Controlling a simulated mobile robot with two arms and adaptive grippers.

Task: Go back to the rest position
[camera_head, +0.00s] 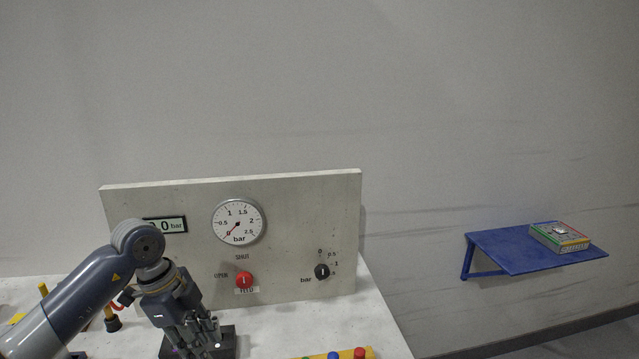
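My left arm comes in from the lower left. My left gripper (205,338) points down at the table's front part, over a dark block (229,341). The fingers are small and overlap the block, so I cannot tell whether they are open, shut or holding something. My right gripper is not in view. Behind stands a grey panel (300,225) with a round pressure gauge (239,222), its needle near 0. The panel also has a red FEED knob (244,280), a black bar knob (322,271) and a digital display (165,224) partly hidden by my arm.
The white table (290,325) is clear right of the block, except for a strip with coloured knobs (340,355) at the bottom edge. A blue wall shelf (510,247) at right carries a colourful box (560,237).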

